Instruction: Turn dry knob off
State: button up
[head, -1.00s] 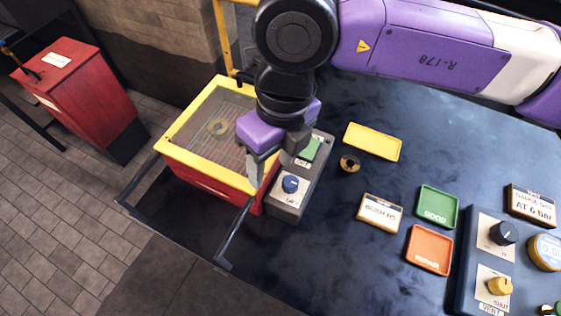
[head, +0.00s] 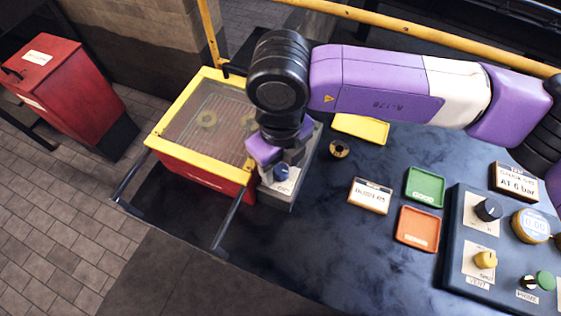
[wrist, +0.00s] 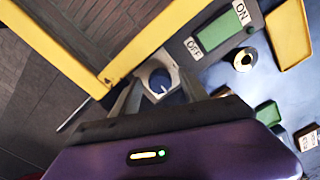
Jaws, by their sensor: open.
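The blue knob (head: 281,172) sits on the grey control panel (head: 278,195) beside the red box with the yellow frame. In the wrist view the blue knob (wrist: 160,83) has a white pointer mark and lies between my two fingers. My gripper (head: 276,176) is open and pointed down at the knob, with one finger on either side in the wrist view (wrist: 160,92). I cannot tell whether the fingers touch it. The knob's label is mostly hidden. A green switch (wrist: 218,30) marked ON and OFF is on the same panel.
The red box (head: 200,178) has a mesh top with ring shapes under it, and a dark rail in front. A brass ring (head: 339,148), yellow tray (head: 360,128), green tray (head: 425,188) and orange tray (head: 417,228) lie to the right. A gauge panel (head: 470,265) is at far right.

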jog(key=shift+c, duration=0.2)
grip_shut()
jog(key=shift+f+n+b, duration=0.15)
jog(key=shift+n+b, duration=0.25)
jog(key=shift+b, duration=0.3)
jog(key=n+b, duration=0.2)
jog(key=b, duration=0.2)
jog(key=shift+f+n, duration=0.15)
jog(key=shift+n, duration=0.25)
jog(key=n+b, duration=0.4)
jog(key=b, duration=0.1)
jog(key=shift+n+b, duration=0.3)
jog(key=shift+b, duration=0.05)
jog(key=n+b, duration=0.4)
jog(key=n, duration=0.1)
jog(key=shift+s, duration=0.15)
jog(key=n+b, duration=0.1)
jog(key=n, duration=0.1)
jog(key=n+b, duration=0.1)
jog(key=n, duration=0.1)
jog(key=shift+r, duration=0.3)
jog(key=shift+n, duration=0.5)
